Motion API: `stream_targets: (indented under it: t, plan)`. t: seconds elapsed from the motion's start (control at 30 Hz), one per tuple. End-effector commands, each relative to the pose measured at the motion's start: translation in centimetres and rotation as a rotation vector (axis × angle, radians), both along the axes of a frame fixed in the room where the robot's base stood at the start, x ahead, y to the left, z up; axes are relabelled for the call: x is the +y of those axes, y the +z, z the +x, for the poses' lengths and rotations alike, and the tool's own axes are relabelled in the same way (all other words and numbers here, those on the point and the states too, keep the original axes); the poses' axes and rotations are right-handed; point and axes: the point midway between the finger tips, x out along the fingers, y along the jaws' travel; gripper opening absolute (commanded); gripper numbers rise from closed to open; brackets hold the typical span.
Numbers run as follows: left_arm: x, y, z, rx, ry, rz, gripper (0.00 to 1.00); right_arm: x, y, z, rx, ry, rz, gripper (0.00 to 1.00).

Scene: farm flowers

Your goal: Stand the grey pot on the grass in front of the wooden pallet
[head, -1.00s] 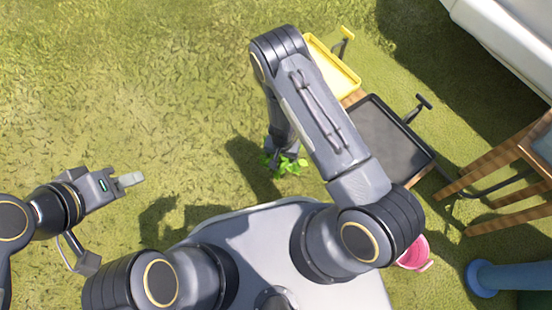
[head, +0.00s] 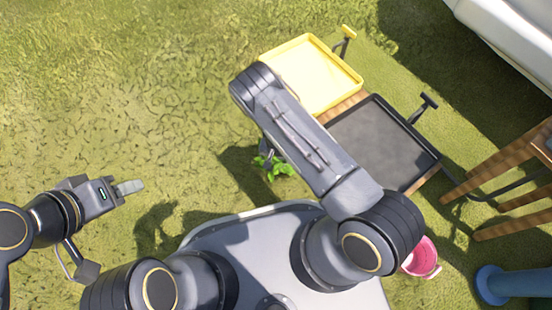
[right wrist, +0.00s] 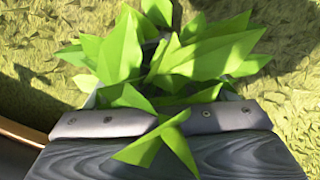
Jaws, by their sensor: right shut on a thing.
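A leafy green plant (head: 274,168) shows low beside my right forearm in the head view. Its bright leaves (right wrist: 150,60) fill the upper middle of the right wrist view. The grey pot is hidden under the leaves and behind the jaws, apart from what may be a pale bit of rim. My right gripper (right wrist: 158,120) is shut on the pot, with leaves spilling over the fingers. My left gripper (head: 130,187) is away at the left over grass, seen edge-on. Wooden slats (head: 345,104), perhaps the pallet, show between two trays at the right.
A yellow tray (head: 312,75) and a black tray (head: 428,163) lie on the wood. A pink bucket (head: 421,257), a blue post (head: 515,282) and wooden legs (head: 495,170) stand at the right. Open grass (head: 110,80) fills the left.

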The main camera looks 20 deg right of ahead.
Motion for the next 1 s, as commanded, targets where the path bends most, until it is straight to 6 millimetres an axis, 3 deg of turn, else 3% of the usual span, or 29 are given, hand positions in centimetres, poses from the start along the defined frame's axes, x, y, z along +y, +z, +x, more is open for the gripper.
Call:
stream_targets:
  t: [0.03,0.07,0.2,0.57,1.0]
  plan:
    - [0.0,0.0,0.0,0.0,0.0,0.0,0.36,0.0,-0.1,0.0,0.0,0.0,0.0,0.46]
    - [0.0,0.0,0.0,0.0,0.0,0.0,0.36,0.0,-0.1,0.0,0.0,0.0,0.0,0.82]
    - [0.0,0.0,0.0,0.0,0.0,0.0,0.36,0.0,-0.1,0.0,0.0,0.0,0.0,0.99]
    - [0.0,0.3,0.0,0.0,0.0,0.0,0.36,0.0,0.6,0.0,0.0,0.0,0.001,0.99]
    - [0.0,4.4,0.0,0.0,0.0,0.0,0.36,0.0,9.3,0.0,0.0,0.001,0.001,0.99]
